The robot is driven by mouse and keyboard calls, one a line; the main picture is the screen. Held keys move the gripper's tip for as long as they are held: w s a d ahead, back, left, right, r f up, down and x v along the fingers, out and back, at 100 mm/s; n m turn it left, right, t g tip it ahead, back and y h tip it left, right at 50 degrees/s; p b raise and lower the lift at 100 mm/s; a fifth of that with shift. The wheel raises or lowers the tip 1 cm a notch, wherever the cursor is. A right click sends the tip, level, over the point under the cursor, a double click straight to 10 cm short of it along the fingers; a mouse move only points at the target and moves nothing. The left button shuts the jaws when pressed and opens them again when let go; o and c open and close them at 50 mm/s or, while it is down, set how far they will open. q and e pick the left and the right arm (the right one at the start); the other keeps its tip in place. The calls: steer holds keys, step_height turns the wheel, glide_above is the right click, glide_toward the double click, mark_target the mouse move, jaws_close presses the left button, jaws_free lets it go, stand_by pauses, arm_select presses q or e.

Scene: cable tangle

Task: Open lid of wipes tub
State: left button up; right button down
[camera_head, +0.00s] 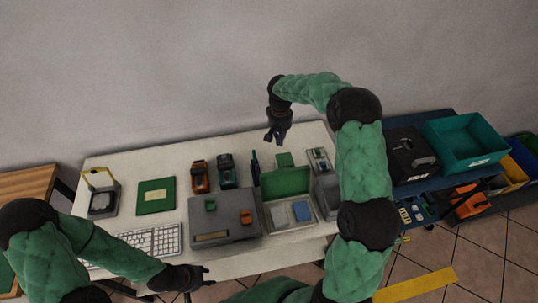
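I cannot pick out the wipes tub with certainty at this size. A box with a raised green lid (286,182) stands right of the table's middle, with grey and blue items (301,210) inside. A small grey container with a yellow handle (102,201) stands at the table's left end. My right gripper (275,139) points down above the table's back part, behind the green lid, its fingers apart and empty. My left gripper (209,277) is at the table's front edge, pointing right, its fingers apart and empty, away from both containers.
A grey case (222,225), a keyboard (153,240), a green pad (155,196) and orange and dark-green tools (200,177) crowd the white table. A black box (411,155) and a teal bin (468,142) stand right. The table's back left strip is clear.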

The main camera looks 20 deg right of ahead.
steer(key=shift+n, duration=0.6)
steer(key=f, duration=0.9)
steer(key=shift+s+a+f, duration=0.15)
steer(key=shift+a+f, duration=0.05)
steer(key=shift+f, duration=0.1)
steer(key=shift+s+a+r, duration=0.2)
steer(key=shift+s+r, duration=0.05)
steer(key=shift+s, duration=0.5)
steer(key=shift+s+a+r, duration=0.2)
steer(key=shift+s+r, duration=0.05)
steer(key=shift+s, duration=0.5)
steer(key=shift+t, duration=0.3)
